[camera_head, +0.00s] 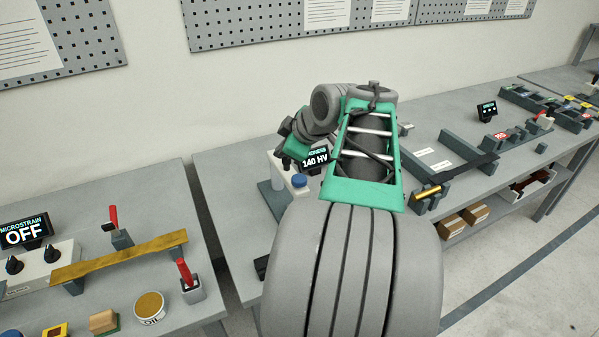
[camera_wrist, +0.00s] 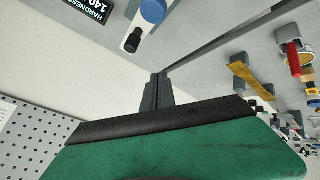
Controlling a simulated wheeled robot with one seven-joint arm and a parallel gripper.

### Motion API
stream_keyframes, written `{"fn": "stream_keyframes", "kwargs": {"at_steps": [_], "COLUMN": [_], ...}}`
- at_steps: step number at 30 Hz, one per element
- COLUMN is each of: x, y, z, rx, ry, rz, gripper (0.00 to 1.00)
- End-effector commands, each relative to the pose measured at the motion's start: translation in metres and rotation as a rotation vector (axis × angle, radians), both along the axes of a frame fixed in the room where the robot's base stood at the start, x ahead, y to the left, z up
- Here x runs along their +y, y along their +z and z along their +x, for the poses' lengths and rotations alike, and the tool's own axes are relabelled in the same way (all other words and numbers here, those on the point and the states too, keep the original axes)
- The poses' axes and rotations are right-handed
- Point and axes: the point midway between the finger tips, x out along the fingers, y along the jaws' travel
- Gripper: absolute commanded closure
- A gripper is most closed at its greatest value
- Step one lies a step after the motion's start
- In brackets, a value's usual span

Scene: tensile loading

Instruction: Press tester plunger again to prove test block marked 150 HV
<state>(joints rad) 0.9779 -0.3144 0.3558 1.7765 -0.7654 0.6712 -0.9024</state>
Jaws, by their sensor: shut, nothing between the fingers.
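The hardness tester has a dark display (camera_head: 315,159) reading 140 HV. The display also shows upside down at the top of the wrist view (camera_wrist: 91,8). A blue round cap, perhaps the plunger, sits on the tester's pale body in the head view (camera_head: 299,181) and in the wrist view (camera_wrist: 153,10). A black knob (camera_wrist: 132,43) is near it. My gripper (camera_wrist: 158,77) is shut and empty, apart from the cap in the wrist picture. In the head view my arm covers part of the tester. I cannot make out a test block marked 150 HV.
On the left bench are a MICROSTRAIN display reading OFF (camera_head: 25,232), a brass-coloured bar (camera_head: 120,258), red-handled parts and an OIL tin (camera_head: 150,307). A gap separates the benches. Fixtures with a dark bar stand to the right. Perforated boards (camera_head: 250,25) line the wall.

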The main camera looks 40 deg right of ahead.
Motion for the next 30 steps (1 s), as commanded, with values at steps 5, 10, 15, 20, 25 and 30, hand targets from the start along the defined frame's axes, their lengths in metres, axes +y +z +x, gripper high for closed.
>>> {"fn": "stream_keyframes", "kwargs": {"at_steps": [5, 10, 15, 20, 25, 30], "x": [-0.047, -0.050, -0.049, -0.049, -0.049, -0.049], "y": [0.019, 0.021, 0.020, 0.013, -0.007, -0.033], "z": [-0.015, -0.016, -0.016, -0.016, -0.016, -0.016], "rx": [-0.053, -0.060, -0.059, -0.058, -0.058, -0.056], "ry": [0.045, 0.056, 0.055, 0.053, 0.053, 0.054], "rz": [-0.090, -0.101, -0.101, -0.100, -0.099, -0.099], "gripper": [1.00, 1.00, 1.00, 1.00, 1.00, 1.00]}}
